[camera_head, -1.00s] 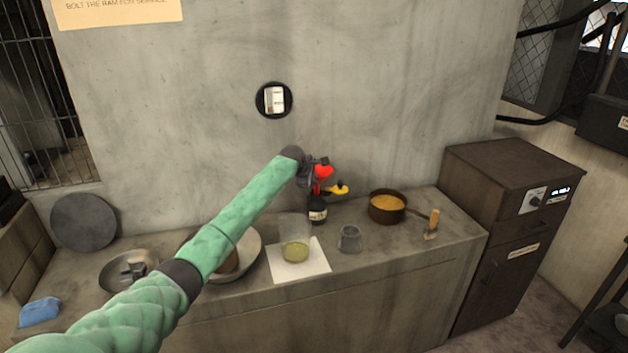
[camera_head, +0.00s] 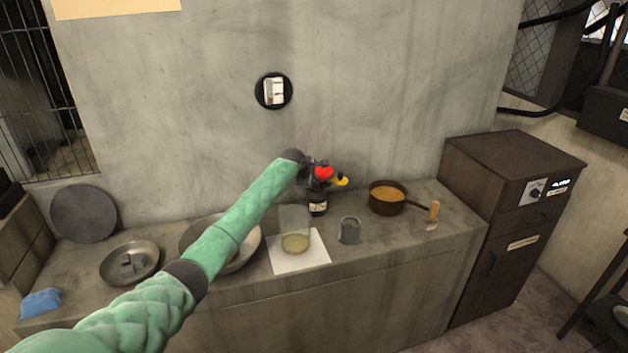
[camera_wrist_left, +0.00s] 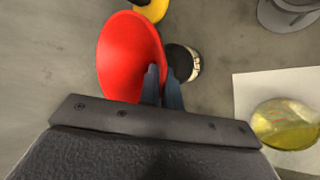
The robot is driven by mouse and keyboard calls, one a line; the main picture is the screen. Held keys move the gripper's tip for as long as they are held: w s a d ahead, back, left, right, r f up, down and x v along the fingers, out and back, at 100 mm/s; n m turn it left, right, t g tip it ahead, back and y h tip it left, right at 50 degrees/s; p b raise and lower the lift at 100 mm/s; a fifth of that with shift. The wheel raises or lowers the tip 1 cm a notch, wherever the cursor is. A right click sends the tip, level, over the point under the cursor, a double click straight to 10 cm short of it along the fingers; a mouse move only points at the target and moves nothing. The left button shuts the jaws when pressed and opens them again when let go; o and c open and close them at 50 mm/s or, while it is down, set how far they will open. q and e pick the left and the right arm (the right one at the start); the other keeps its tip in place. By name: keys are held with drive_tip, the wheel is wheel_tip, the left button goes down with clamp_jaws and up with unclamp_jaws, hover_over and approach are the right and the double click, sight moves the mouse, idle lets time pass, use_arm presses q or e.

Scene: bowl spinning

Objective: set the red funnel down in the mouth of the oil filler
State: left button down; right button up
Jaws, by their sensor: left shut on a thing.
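My left gripper (camera_head: 312,176) is shut on the red funnel (camera_head: 323,172), above the back of the counter near the wall. In the left wrist view the finger tips (camera_wrist_left: 162,88) meet at the right edge of the red funnel (camera_wrist_left: 125,55), whose wide bowl faces the camera. A yellow part (camera_head: 342,181) shows just right of and below the funnel, and at the top of the left wrist view (camera_wrist_left: 150,10). I cannot tell if it belongs to the oil filler; no filler mouth shows clearly. The funnel's spout is hidden. My right gripper is not in view.
A dark labelled bottle (camera_head: 317,207) stands just below the gripper; it is close beside the fingers in the wrist view (camera_wrist_left: 184,64).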

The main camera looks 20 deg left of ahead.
use_arm(q)
drive_tip(key=shift+f, duration=0.55)
idle(0.5)
drive_tip(key=c, duration=1.5)
unclamp_jaws()
